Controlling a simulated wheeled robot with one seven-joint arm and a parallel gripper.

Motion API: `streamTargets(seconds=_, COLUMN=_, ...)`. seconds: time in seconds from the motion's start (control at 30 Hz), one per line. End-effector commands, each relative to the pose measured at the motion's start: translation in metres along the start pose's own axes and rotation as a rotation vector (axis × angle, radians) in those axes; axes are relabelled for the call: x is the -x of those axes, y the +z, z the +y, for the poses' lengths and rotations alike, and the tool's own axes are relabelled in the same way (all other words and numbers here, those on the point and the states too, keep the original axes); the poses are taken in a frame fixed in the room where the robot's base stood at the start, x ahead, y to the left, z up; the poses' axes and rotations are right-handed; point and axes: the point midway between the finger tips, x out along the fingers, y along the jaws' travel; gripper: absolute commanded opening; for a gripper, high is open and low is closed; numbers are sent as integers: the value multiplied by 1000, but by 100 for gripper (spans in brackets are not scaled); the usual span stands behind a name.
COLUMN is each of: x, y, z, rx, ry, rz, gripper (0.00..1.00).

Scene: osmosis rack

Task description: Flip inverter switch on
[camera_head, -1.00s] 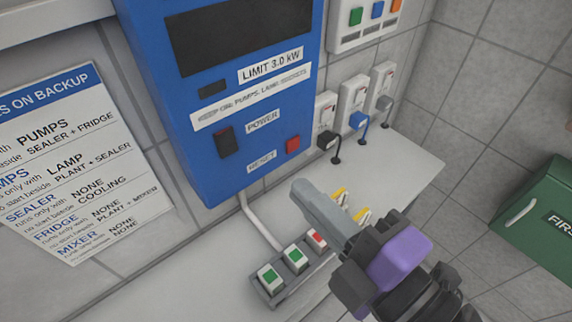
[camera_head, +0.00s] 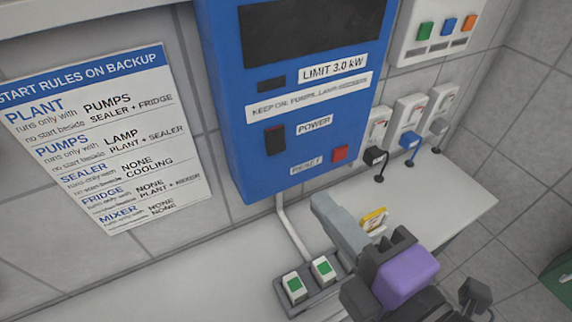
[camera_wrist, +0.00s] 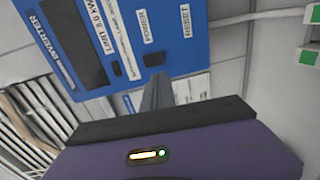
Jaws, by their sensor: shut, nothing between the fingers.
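The inverter is a blue wall box (camera_head: 228,120) with a dark display; the wrist view shows it too (camera_wrist: 125,25). Its black power switch (camera_head: 275,140) sits left of the POWER label, and a dark switch also shows in the wrist view (camera_wrist: 154,59). The red reset button (camera_head: 340,153) is lower right. I cannot tell the switch's position. My gripper (camera_head: 322,203) is shut and empty, below the box and apart from the switch in the head view. In the wrist view its grey fingers (camera_wrist: 156,92) point up toward the box, below the switch.
A strip with green buttons (camera_head: 307,284) lies on the white counter (camera_head: 190,265), below the box. Several plugged sockets (camera_head: 408,125) line the wall at right. A rules sign (camera_head: 105,130) hangs at left. A yellow item (camera_head: 374,220) shows beside my gripper.

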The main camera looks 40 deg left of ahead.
Motion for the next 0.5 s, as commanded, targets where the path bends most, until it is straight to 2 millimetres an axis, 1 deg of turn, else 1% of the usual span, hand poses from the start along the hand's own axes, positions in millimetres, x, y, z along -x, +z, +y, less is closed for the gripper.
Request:
streamTargets(seconds=0.03, x=-11, y=-1, z=3, rx=-4, ry=-2, rz=5, gripper=0)
streamTargets(seconds=0.3, x=-65, y=-1, z=3, rx=-3, ry=-3, rz=4, gripper=0)
streamTargets(seconds=0.5, x=-95, y=-1, z=2, rx=-3, ry=-3, rz=3, gripper=0)
